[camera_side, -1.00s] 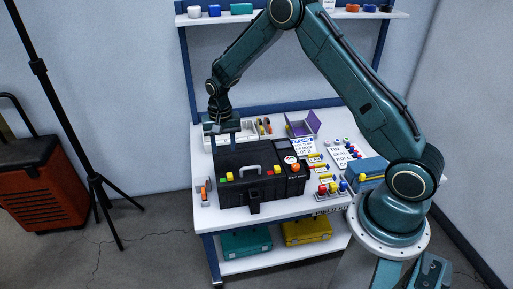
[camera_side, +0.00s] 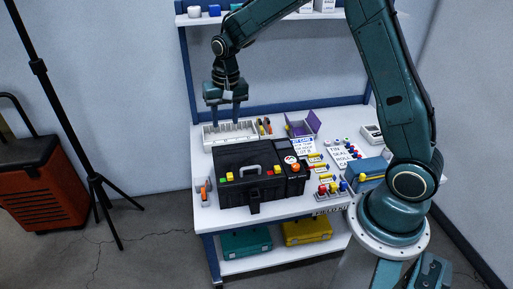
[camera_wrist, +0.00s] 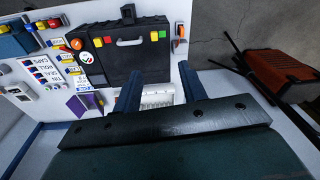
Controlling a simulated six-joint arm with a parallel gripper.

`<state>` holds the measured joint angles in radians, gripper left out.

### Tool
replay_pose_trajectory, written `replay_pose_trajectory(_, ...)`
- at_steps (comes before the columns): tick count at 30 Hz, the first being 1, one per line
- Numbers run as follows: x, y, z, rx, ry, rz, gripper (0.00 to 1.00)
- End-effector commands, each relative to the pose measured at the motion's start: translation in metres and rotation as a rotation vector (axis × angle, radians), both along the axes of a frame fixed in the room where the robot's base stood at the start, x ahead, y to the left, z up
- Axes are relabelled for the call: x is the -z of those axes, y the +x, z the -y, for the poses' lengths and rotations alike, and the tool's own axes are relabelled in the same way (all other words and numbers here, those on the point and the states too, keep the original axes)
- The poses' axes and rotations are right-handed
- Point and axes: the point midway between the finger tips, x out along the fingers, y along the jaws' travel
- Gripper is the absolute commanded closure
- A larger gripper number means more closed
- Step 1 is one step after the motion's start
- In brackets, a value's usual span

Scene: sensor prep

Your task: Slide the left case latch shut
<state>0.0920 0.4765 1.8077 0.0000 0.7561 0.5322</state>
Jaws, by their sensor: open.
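The black case (camera_side: 240,158) stands closed on the white table, with a grey handle on top; it also shows in the wrist view (camera_wrist: 120,65). At its left end sit a yellow block (camera_side: 229,176) and a green block (camera_side: 221,181), seen in the wrist view as yellow (camera_wrist: 154,36) and green (camera_wrist: 162,34). I cannot tell whether these are the left latch or how it is set. A dark clasp (camera_side: 254,201) hangs on the front. My gripper (camera_side: 225,123) is open and empty, pointing down above the area behind the case, apart from it; its fingers also show in the wrist view (camera_wrist: 160,78).
A white compartment tray (camera_side: 215,135) lies behind the case. A shelf (camera_side: 290,16) hangs above the table.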

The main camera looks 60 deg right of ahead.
Motion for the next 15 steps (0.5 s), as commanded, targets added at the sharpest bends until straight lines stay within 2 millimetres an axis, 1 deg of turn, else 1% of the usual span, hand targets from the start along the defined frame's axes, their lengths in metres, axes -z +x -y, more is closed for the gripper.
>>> replay_pose_trajectory(3,-0.014,-0.007,-0.003,-0.022,-0.003,0.015,0.58)
replay_pose_trajectory(9,-0.034,-0.019,-0.007,-0.057,-0.008,0.036,0.58)
replay_pose_trajectory(15,-0.047,-0.027,-0.010,-0.081,-0.012,0.051,0.58)
